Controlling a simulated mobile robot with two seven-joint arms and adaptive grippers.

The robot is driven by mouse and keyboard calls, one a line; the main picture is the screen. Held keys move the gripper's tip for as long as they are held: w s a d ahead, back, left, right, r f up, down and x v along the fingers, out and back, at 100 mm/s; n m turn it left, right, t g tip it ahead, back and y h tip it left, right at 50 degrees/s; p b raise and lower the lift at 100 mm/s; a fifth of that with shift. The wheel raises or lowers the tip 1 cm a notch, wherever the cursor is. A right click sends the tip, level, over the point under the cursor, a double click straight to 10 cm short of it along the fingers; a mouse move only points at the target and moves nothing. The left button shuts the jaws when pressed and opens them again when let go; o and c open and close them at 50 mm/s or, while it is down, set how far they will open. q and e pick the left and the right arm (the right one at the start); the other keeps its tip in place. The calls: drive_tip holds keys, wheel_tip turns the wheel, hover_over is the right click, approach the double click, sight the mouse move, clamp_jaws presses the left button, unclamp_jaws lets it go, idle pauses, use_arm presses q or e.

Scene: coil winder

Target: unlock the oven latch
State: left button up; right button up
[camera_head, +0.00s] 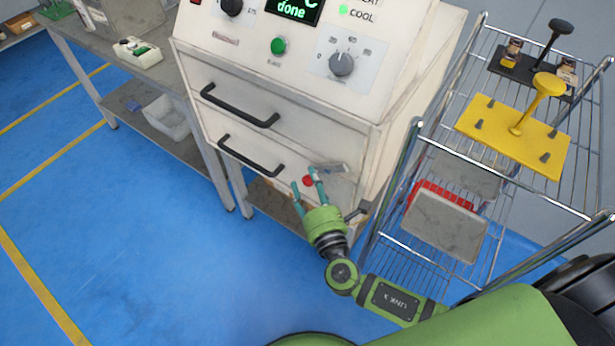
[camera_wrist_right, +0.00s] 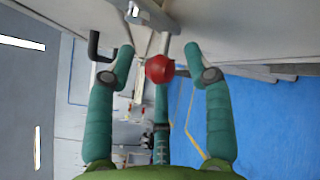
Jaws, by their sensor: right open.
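The oven (camera_head: 320,138) is a white cabinet with two black bar handles, an upper one (camera_head: 240,107) and a lower one (camera_head: 250,157). A latch with a red ball knob (camera_head: 307,181) and a pale metal plate or bar (camera_head: 331,167) is at the lower right of its front. My right gripper (camera_head: 306,180) is open at the latch, with teal fingers on either side of the red knob. In the right wrist view, the red knob (camera_wrist_right: 159,69) sits between the spread fingertips (camera_wrist_right: 160,62). Contact cannot be told. My left gripper is out of view.
A wire rack (camera_head: 395,185) stands close on the right, holding a yellow fixture (camera_head: 510,135) and a grey tray (camera_head: 445,225). A grey bench (camera_head: 105,75) is at the left. A dark lever (camera_head: 356,213) shows beside the gripper. The blue floor (camera_head: 130,240) at lower left is clear.

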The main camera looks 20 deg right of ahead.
drive_tip(key=shift+w, duration=0.7)
clamp_jaws()
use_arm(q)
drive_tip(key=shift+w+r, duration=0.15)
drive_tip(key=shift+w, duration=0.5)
